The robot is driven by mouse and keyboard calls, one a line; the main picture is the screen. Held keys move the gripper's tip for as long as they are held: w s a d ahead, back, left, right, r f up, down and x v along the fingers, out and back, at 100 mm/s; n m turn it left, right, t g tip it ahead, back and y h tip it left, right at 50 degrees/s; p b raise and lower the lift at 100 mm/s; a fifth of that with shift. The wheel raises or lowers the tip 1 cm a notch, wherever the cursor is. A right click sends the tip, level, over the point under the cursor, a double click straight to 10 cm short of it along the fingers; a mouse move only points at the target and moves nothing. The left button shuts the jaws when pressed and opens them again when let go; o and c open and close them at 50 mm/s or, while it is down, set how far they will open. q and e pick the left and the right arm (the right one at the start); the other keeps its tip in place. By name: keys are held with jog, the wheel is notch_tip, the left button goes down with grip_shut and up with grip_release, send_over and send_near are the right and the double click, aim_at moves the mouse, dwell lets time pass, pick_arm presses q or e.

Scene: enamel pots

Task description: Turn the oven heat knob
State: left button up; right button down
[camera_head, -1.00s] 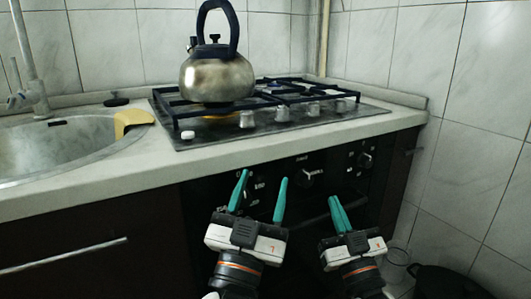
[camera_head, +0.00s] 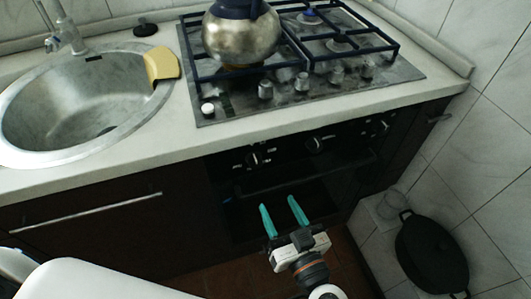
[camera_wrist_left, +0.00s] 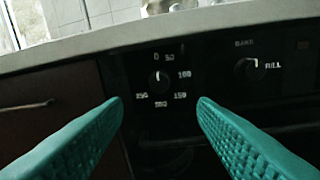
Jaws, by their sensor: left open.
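The oven heat knob (camera_wrist_left: 160,84) is a dark round knob ringed by white numbers on the black oven panel, left of centre in the left wrist view. Its light mark points up, near the 0. It is the leftmost panel knob (camera_head: 254,160) in the head view. My left gripper (camera_head: 283,203) is open and empty, its two teal fingers in front of the oven, below the knob in the head view. In the left wrist view the knob shows between the fingertips (camera_wrist_left: 160,99), beyond them and untouched. My right gripper is out of view.
A bake/grill knob (camera_wrist_left: 247,68) sits to the right on the same panel. The oven handle (camera_head: 310,174) runs below the knobs. A steel kettle (camera_head: 240,38) stands on the gas hob (camera_head: 405,72) above. A dark lidded pot (camera_head: 432,255) is on the floor at right.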

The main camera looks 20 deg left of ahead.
aim_at(257, 166)
pick_arm(q)
jog(key=p+x, duration=0.1)
jog(key=x, duration=1)
jog(key=shift+w+a, duration=0.25)
jog(key=shift+a, duration=0.05)
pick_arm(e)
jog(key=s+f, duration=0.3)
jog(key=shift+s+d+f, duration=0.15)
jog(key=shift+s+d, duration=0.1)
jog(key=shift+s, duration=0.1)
pick_arm(q)
jog(key=shift+c, duration=0.4)
jog(key=c, duration=0.9)
